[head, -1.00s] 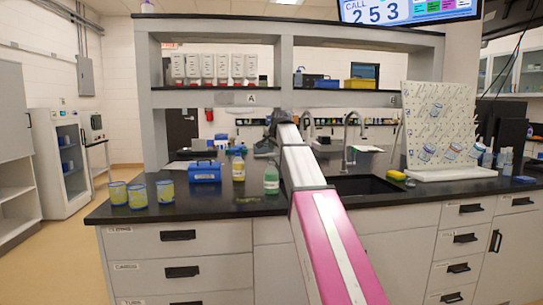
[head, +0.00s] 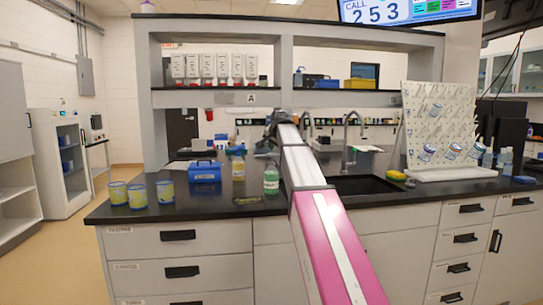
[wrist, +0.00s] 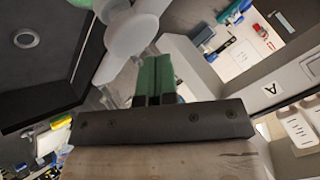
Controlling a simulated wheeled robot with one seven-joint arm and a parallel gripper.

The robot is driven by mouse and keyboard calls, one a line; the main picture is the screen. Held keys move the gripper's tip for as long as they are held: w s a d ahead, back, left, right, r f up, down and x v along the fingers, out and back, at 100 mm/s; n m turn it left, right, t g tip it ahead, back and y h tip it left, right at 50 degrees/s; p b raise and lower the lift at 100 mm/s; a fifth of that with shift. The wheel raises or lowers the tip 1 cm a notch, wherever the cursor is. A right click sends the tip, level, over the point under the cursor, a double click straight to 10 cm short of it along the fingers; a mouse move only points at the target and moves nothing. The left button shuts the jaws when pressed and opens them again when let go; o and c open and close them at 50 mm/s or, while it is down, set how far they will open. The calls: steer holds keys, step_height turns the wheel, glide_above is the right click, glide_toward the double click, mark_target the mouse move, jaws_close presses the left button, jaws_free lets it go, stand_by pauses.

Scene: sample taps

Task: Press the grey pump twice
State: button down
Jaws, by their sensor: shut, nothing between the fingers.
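A bottle of pale green liquid (head: 271,182) stands on the black counter near its front edge. A bottle of yellow liquid (head: 238,170) stands to its left and a little behind. In the wrist view a pale grey-white pump head (wrist: 131,36) shows close beyond my fingers, with part of a green round shape (wrist: 84,4) at the top edge. I cannot tell for sure which bottle this pump belongs to. My gripper (wrist: 156,66) is shut and empty, its green fingertips just below the pump head in the picture. In the head view my gripper (head: 267,150) is above the green bottle; contact cannot be seen.
A blue box (head: 205,173) and several yellow-and-blue cups (head: 137,196) stand to the left. A sink (head: 362,185) with a tall tap (head: 347,140) is to the right. A shelf (head: 290,99) spans the counter behind. A drying rack (head: 437,125) stands at the far right.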

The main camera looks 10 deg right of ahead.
mark_target(273, 154)
steer(key=shift+f, duration=0.1)
stand_by(0.6)
steer(key=shift+f, duration=0.3)
steer(key=shift+f, duration=0.85)
stand_by(1.1)
steer(key=shift+r, duration=1.25)
steer(key=shift+r, duration=0.1)
steer(key=shift+r, duration=2.45)
stand_by(0.6)
